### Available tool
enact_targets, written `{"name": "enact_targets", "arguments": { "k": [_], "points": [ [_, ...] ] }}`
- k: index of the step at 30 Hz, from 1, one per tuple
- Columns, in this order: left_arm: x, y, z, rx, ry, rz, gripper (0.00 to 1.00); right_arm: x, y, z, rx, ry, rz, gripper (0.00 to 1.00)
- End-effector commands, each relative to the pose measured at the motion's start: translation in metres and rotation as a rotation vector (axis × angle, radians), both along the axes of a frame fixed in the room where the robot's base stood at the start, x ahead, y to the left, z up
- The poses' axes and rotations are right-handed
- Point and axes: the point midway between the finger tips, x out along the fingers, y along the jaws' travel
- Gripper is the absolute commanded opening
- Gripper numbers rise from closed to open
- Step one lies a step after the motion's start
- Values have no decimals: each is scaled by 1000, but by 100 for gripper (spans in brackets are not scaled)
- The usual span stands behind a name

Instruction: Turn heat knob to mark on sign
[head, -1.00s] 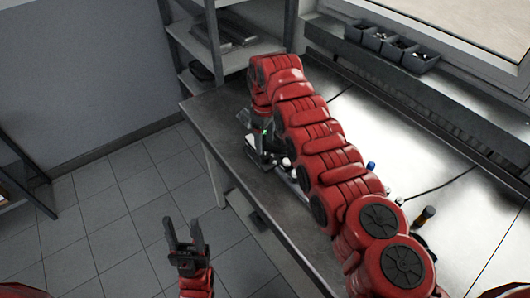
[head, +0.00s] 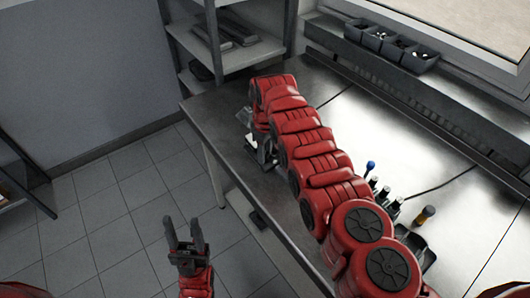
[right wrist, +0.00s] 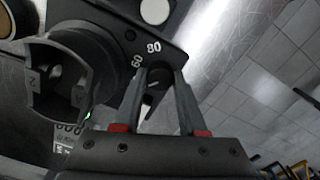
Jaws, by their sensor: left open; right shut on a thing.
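In the right wrist view, my right gripper (right wrist: 156,112) is shut on a small dark knob (right wrist: 157,78), one finger on each side. The knob sits on a black device (right wrist: 115,50) with white markings "60" and "80" around it. A light mark shows on the knob between the fingers, too small to read exactly. I cannot make out the sign for certain. In the head view, my right arm reaches across the workbench and mostly hides the device; its gripper (head: 263,152) is near the bench's left end. My left gripper (head: 186,250) is open and empty above the floor.
Grey bins (head: 385,43) stand on the back ledge. A shelf unit (head: 240,55) stands behind the bench's left end.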

Motion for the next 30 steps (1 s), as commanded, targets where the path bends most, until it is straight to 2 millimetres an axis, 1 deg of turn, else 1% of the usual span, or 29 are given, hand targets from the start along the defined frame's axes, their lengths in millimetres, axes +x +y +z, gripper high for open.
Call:
{"name": "enact_targets", "arguments": {
  "k": [8,14,23,30],
  "points": [
    [0,0,-1,0,0,0,50,0,0,0,1,-1,-10,0],
    [0,0,-3,0,0,0,50,1,0,-1,1,-3,-72,0],
    [0,0,-16,0,0,0,50,1,1,-2,3,-5,-297,0],
    [0,0,-37,0,0,0,50,1,1,-4,3,-3,-525,0]
  ]
}}
